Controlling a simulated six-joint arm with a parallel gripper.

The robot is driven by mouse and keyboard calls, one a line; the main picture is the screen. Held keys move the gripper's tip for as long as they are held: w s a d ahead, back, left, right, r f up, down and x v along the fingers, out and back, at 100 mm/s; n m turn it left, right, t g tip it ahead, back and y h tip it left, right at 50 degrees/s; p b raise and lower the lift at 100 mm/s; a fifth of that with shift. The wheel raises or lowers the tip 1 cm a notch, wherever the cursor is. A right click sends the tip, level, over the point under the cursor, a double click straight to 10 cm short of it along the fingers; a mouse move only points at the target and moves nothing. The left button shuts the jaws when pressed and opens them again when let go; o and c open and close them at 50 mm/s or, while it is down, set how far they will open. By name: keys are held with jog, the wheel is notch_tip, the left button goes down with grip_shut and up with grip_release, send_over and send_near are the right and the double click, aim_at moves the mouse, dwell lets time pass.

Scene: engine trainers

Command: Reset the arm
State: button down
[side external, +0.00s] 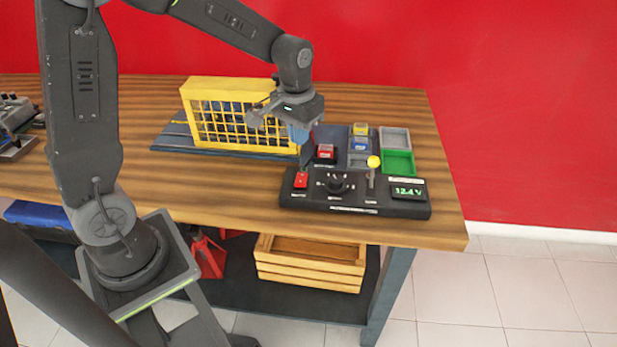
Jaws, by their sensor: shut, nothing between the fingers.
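My gripper (303,146) is shut and empty. It points down above the left part of the black control panel (345,209), near its red switch (300,180). I cannot tell whether the fingertips touch the panel. The panel also has a dark rotary knob (337,184), a lever with a yellow ball (373,162) standing upright, and a lit display (408,192) reading about 12.4 V. My arm reaches in from the upper left, bent at the elbow.
A yellow cage (230,85) stands on a dark base left of my gripper. Behind the panel are a green tray (398,163), a grey tray (394,138) and small red, blue and yellow blocks. A wooden crate (310,275) sits below the wooden table (440,222).

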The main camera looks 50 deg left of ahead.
jog(key=s+d+r+m+t, duration=0.1)
jog(key=s+d+r+t, duration=0.1)
jog(key=s+r, duration=0.3)
jog(key=s+d+r+m+t, duration=0.1)
jog(key=s+d+r+t, duration=0.2)
jog(key=s, duration=1)
notch_tip(320, 180, up, 3)
jog(key=shift+d+f+m, duration=0.15)
jog(key=shift+d+m, duration=0.15)
jog(key=shift+d, duration=0.05)
jog(key=c, duration=1.9)
grip_release()
